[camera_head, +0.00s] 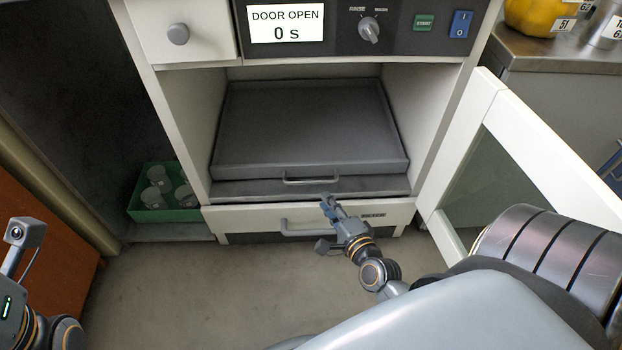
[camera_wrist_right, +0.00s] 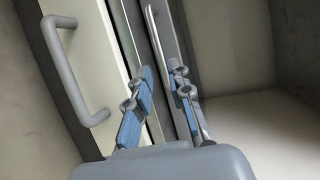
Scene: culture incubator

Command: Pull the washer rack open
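The washer rack (camera_head: 310,130) is a dark grey tray inside the open washer cavity. Its grey bar handle (camera_head: 311,181) is on the front face. My right gripper (camera_head: 328,204) is just in front of and below the handle's right end in the head view. In the right wrist view its blue-grey fingers (camera_wrist_right: 160,95) are apart, with a thin light grey bar (camera_wrist_right: 151,22) running close by and partly hidden behind one finger. I cannot tell whether they touch. My left gripper (camera_head: 25,232) is only partly seen at the left edge, away from the washer.
A white drawer with a handle (camera_head: 312,228) is below the cavity; that handle also shows in the wrist view (camera_wrist_right: 75,75). The white glass door (camera_head: 515,120) stands open at right. The display (camera_head: 286,24) reads DOOR OPEN. A green crate (camera_head: 185,213) with beakers is at left.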

